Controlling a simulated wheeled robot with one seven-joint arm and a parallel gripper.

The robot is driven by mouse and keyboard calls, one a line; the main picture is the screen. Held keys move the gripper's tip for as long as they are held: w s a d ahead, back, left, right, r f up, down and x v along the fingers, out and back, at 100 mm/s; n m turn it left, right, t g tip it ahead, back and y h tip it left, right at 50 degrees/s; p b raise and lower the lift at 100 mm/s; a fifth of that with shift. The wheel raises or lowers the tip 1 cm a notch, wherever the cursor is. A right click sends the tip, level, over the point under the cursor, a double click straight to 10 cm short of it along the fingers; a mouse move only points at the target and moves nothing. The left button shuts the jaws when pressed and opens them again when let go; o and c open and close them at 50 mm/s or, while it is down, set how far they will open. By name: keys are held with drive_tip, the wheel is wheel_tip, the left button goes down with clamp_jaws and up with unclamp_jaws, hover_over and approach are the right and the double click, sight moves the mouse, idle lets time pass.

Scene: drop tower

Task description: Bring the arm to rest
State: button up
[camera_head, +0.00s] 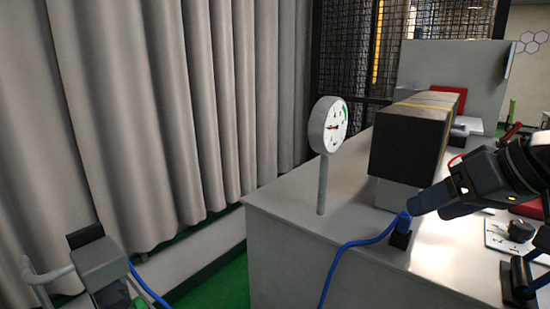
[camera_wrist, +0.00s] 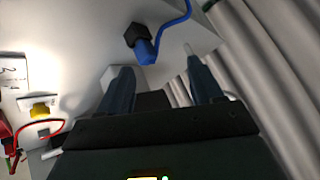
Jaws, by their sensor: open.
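My gripper (camera_wrist: 158,72) is open in the wrist view, its two dark blue fingers apart with nothing held between them. In the head view my gripper (camera_head: 415,205) comes in from the right, low over the bench. A blue plug (camera_wrist: 146,52) with a blue cable sits in a small black socket (camera_wrist: 135,34) beyond the fingertips. In the head view the same socket (camera_head: 400,240) stands on the bench, just below the fingers. I cannot tell whether a finger touches the plug there.
The grey bench (camera_head: 300,205) carries a round dial gauge (camera_head: 328,125) on a post and a large black block (camera_head: 405,150). A panel with a black knob (camera_head: 520,231) lies at the right. The blue cable (camera_head: 345,248) hangs over the bench front. Grey curtains (camera_head: 150,110) fill the left.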

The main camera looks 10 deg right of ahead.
drive_tip(key=w+a+f+m+t+y, duration=0.1)
drive_tip(key=a+f+m+t, duration=0.1)
drive_tip(key=a+t, duration=0.35)
drive_tip(key=w+a+f+m+t+y, duration=0.2)
drive_tip(key=a+f+m+t, duration=0.1)
drive_tip(key=a, duration=0.5)
drive_tip(key=s+a+f+m+h, duration=0.2)
drive_tip(key=s+f+h, duration=0.3)
drive_tip(key=s+f, duration=0.7)
drive_tip(key=s+d+f+n, duration=0.1)
drive_tip(key=s+n, duration=0.1)
drive_tip(key=s, duration=0.6)
drive_tip(key=s+d+f+n+g, duration=0.1)
drive_tip(key=s+n, duration=0.2)
drive_tip(key=s, duration=0.5)
drive_tip(key=s+d+f+n+h+b, duration=0.1)
drive_tip(key=s+n, duration=0.2)
drive_tip(key=s, duration=0.5)
drive_tip(key=shift+d+f+g, duration=0.2)
drive_tip(key=shift+d+g, duration=0.15)
